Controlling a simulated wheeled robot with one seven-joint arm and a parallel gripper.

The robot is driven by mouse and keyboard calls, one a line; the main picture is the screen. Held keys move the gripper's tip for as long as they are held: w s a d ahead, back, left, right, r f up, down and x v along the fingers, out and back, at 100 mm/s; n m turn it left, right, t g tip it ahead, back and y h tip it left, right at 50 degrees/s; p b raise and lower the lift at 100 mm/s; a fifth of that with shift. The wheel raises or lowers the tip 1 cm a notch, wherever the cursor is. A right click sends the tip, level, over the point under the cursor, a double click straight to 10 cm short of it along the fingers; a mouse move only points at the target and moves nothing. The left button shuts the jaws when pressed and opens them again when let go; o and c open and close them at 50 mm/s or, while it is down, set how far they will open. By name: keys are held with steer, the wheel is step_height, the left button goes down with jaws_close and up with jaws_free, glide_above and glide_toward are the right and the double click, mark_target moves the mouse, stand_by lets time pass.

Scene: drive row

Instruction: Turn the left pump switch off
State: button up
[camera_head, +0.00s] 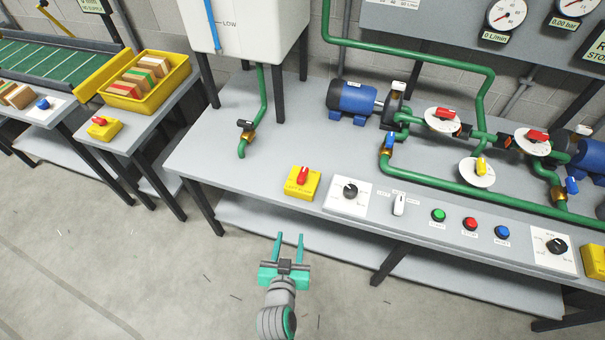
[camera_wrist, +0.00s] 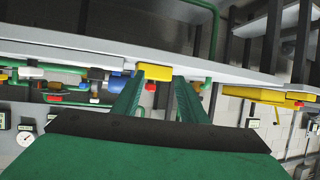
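My gripper (camera_head: 289,237) is open and empty, in front of and below the bench edge, apart from the switch. In the wrist view, which looks upside down, a yellow box (camera_wrist: 155,71) with a bit of red under it appears between my two open green fingers (camera_wrist: 159,78).
The pump bench (camera_head: 230,165) carries a black dial (camera_head: 350,189), a white switch (camera_head: 399,205), several push buttons, green pipes and a blue pump (camera_head: 352,98). Another yellow switch box (camera_head: 104,129) sits on the left table beside a yellow crate (camera_head: 175,87). The floor before the bench is clear.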

mark_target(302, 174)
steer(key=w+r+m+h, duration=0.1)
steer(key=w+r+h, duration=0.15)
steer(key=w, duration=0.45)
steer(key=w+r+m+h, duration=0.1)
steer(key=w+r+m, duration=0.1)
steer(key=w+r, duration=0.35)
steer(key=shift+y, duration=0.25)
steer(key=x, duration=0.4)
steer(key=f+x, duration=0.1)
steer(key=x, duration=0.7)
steer(key=shift+s+d+f, duration=0.15)
steer(key=shift+s+f, duration=0.05)
steer(key=shift+f, duration=0.05)
steer(key=shift+g, duration=0.3)
jaws_close()
